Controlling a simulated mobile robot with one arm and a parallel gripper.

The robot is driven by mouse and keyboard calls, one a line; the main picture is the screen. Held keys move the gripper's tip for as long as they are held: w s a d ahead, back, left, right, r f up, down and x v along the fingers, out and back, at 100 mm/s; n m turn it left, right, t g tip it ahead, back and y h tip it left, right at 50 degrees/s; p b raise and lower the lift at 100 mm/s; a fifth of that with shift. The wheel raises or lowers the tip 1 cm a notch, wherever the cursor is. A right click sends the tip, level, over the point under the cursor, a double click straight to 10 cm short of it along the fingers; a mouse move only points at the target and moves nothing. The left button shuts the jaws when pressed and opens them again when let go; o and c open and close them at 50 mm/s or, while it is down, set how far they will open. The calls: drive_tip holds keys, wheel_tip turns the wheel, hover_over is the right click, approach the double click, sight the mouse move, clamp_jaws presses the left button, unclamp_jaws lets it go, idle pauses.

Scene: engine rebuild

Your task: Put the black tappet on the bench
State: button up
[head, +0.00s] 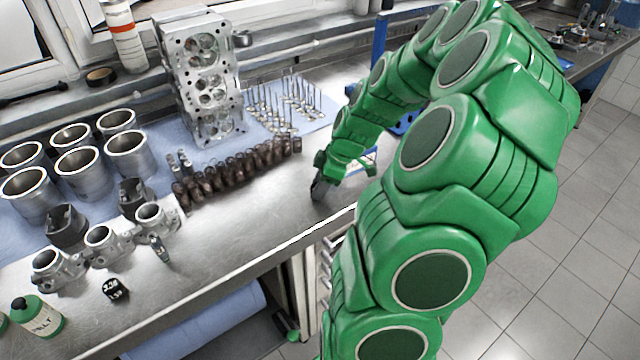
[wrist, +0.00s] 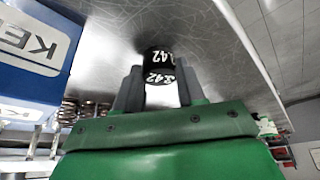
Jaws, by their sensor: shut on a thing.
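The black tappet (wrist: 160,66) is a short black cylinder with white "42" markings. In the wrist view it sits between the two fingers of my gripper (wrist: 158,85), which is shut on it. The steel bench (wrist: 205,35) is close beyond the tappet, with a dark patch of shadow or reflection beside it. I cannot tell whether the tappet touches the bench. In the head view my gripper (head: 318,188) points down at the bench (head: 265,210), low over its front part, right of the springs.
A row of brown springs (head: 235,172) lies left of my gripper. Behind stand upright valves (head: 285,100) and a cylinder head (head: 205,80). Another black marked piece (head: 117,290) lies on the bench at front left. A blue box (wrist: 30,50) is close by in the wrist view.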

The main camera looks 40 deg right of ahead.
drive_tip(key=o, duration=1.1)
drive_tip(key=shift+c, duration=0.2)
